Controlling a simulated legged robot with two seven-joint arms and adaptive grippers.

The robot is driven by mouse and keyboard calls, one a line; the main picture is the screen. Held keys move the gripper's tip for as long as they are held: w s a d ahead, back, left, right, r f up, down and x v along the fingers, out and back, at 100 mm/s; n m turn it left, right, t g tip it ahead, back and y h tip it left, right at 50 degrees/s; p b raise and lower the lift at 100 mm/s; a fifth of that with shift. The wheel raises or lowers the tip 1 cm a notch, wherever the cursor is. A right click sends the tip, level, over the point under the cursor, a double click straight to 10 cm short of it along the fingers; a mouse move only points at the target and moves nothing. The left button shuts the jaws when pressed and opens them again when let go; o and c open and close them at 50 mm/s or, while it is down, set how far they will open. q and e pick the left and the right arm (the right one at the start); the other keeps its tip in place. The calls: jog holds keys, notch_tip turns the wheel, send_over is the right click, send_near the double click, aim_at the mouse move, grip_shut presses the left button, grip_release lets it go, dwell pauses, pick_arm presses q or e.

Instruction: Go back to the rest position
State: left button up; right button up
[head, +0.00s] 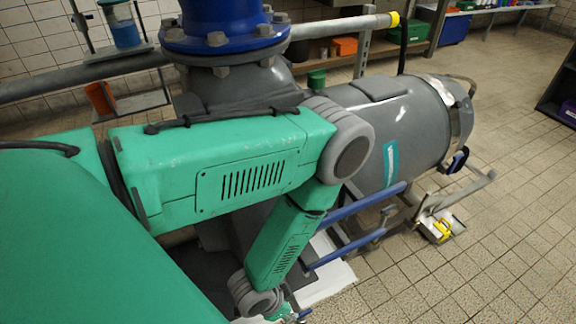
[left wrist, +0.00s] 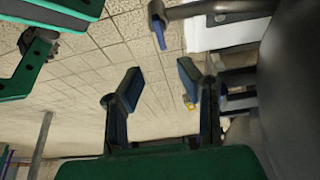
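My left arm (head: 225,165) comes in from the left in the head view and bends down at a grey elbow in front of the grey pump motor (head: 400,125). Its wrist is low at the bottom edge, and the gripper there is mostly cut off. In the left wrist view my left gripper (left wrist: 155,84) has its two dark fingers spread apart with nothing held between them. Tiled floor shows beyond the fingers. My right gripper is not clearly seen; a green and black part at the upper left of the wrist view cannot be identified.
A blue flange (head: 225,30) stands behind my arm. A grey pipe with a yellow end (head: 340,27) crosses behind it. Blue rails (head: 360,205) run below the motor. A small tray with a yellow item (head: 441,229) lies at right. The tiled floor (head: 500,190) there is largely clear.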

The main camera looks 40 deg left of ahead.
dwell(0.5)
pick_arm(q)
jog(key=s+a+r+n+g+y, duration=0.2)
jog(key=s+a+r+n+g, duration=0.3)
jog(key=r, duration=0.7)
notch_tip(320, 180, up, 13)
jog(key=s+a+m+t+p, duration=0.1)
jog(key=s+p, duration=0.1)
jog(key=p, duration=1)
jog(key=shift+a+f+t, duration=0.15)
jog(key=shift+a+t, duration=0.05)
jog(key=shift+t, duration=0.1)
jog(key=shift+s+a, duration=0.1)
